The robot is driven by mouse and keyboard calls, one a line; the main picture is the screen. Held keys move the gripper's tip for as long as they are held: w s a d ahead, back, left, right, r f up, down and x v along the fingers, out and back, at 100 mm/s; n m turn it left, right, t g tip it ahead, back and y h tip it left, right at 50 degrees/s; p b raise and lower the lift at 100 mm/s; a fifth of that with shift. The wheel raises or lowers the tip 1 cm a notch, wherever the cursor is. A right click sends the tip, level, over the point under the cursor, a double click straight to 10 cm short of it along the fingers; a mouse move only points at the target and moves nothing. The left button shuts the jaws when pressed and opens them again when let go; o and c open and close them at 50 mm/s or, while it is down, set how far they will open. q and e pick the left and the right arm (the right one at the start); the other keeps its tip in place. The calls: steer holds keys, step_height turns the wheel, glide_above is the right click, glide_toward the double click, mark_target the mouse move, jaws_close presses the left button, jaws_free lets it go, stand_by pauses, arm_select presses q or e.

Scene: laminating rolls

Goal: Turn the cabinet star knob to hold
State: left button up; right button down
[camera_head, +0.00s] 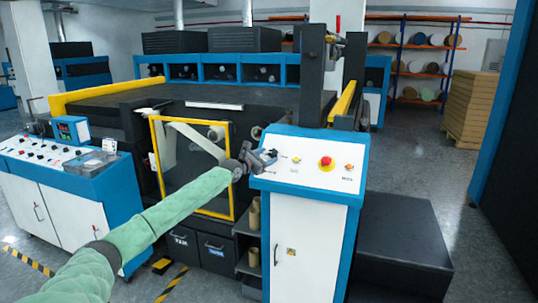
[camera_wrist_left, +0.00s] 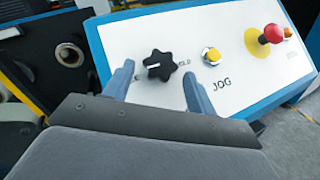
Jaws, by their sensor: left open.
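The black star knob (camera_wrist_left: 159,65) with a white pointer mark sits on the white sloped panel of the blue-edged cabinet (camera_head: 314,211). In the left wrist view my left gripper (camera_wrist_left: 160,84) is open, its two fingers on either side of the knob with gaps to it. The pointer mark lies toward the left of the knob. A label ending in "LD" shows to the right of the knob, partly covered. In the head view the left gripper (camera_head: 262,158) is over the panel's left end and hides most of the knob. My right gripper is not in view.
A yellow button (camera_wrist_left: 212,56) marked JOG and a red mushroom button (camera_head: 326,163) on a yellow base stand right of the knob. A yellow-framed guard (camera_head: 232,182) stands behind my left arm. A dark low block (camera_head: 403,233) lies right of the cabinet.

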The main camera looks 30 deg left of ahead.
arm_select(q)
steer(key=shift+w+d, duration=0.15)
steer(key=shift+w, duration=0.75)
steer(key=c, duration=1)
